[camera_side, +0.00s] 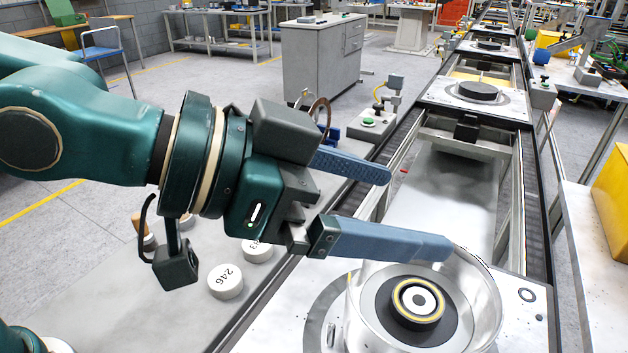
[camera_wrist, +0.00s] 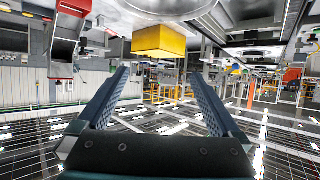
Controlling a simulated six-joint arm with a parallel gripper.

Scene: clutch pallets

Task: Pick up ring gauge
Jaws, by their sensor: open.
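A large shiny metal ring (camera_side: 487,290) stands around a dark clutch part (camera_side: 417,303) on the near pallet. A smaller bronze-coloured ring (camera_side: 319,112) stands upright at a blue holder (camera_side: 330,132) behind my gripper. I cannot tell for sure which is the ring gauge. My gripper (camera_side: 418,211) is open, its two blue fingers apart with nothing between them. In the side view the lower finger's tip overlaps the big ring's far rim; contact is unclear. In the wrist view my gripper (camera_wrist: 159,74) is also empty, and a shiny curved surface (camera_wrist: 165,8) shows at the top edge.
The near pallet (camera_side: 520,318) sits on a conveyor running away to the back, with another pallet (camera_side: 440,90) further along. White numbered discs (camera_side: 226,282) lie on the bench at lower left. A yellow bin (camera_side: 610,200) is at the right.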

